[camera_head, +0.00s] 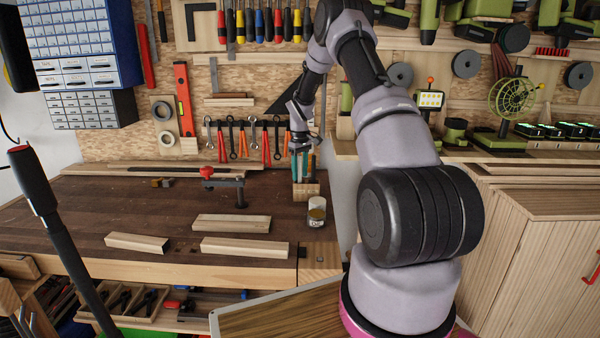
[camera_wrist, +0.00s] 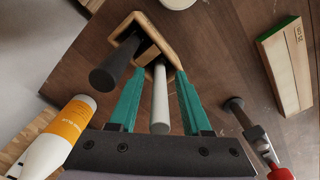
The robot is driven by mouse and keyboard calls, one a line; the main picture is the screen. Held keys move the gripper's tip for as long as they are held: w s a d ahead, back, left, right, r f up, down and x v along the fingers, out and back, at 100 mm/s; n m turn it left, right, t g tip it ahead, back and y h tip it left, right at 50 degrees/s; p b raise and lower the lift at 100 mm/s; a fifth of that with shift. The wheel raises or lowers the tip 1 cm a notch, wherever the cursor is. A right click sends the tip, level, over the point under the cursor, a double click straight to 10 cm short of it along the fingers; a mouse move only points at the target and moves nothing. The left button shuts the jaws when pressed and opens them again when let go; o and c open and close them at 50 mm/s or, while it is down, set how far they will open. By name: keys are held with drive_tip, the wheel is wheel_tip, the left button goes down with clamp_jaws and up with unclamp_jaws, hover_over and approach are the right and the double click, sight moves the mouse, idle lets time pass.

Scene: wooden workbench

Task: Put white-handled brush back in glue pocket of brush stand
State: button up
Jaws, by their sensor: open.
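The brush stand (camera_wrist: 133,22) is a small wooden holder with pockets. It shows at the top of the wrist view and on the bench in the head view (camera_head: 306,193). The white-handled brush (camera_wrist: 160,105) points up toward the wrist camera, its far end at the stand's lower right pocket. I cannot tell how deep it sits, and its bristles are hidden. My gripper (camera_wrist: 158,72) is open above the stand, its teal fingers on either side of the white handle with gaps visible. In the head view my gripper (camera_head: 302,165) hangs over the stand.
A dark-handled brush (camera_wrist: 112,70) stands in the other pocket. A white bottle with an orange label (camera_wrist: 62,135) is close on the left. A jar (camera_head: 316,214) stands before the stand. A clamp (camera_head: 240,192) and wooden blocks (camera_head: 232,223) lie to the left.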

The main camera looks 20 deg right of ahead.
drive_tip(key=shift+r, duration=0.1)
wheel_tip(320, 180, up, 12)
drive_tip(key=shift+f, duration=0.1)
drive_tip(key=s+a+r+m+t, duration=0.2)
drive_tip(key=s+a+r, duration=0.1)
drive_tip(key=s+r, duration=0.6)
drive_tip(key=s+a+r+m+t, duration=0.15)
drive_tip(key=s+a+r, duration=0.25)
drive_tip(key=s+r, duration=0.5)
drive_tip(key=s+a+r+m+t+y, duration=0.1)
drive_tip(key=s+a+r+m+t, duration=0.1)
drive_tip(key=s, duration=0.8)
drive_tip(key=s+a+r+m+t+y, duration=0.1)
drive_tip(key=s+a+r+m, duration=0.1)
drive_tip(key=s, duration=0.9)
drive_tip(key=shift+s+a+r+m+t, duration=0.2)
drive_tip(key=shift+a+r+m+t, duration=0.15)
drive_tip(key=shift+r+m, duration=0.15)
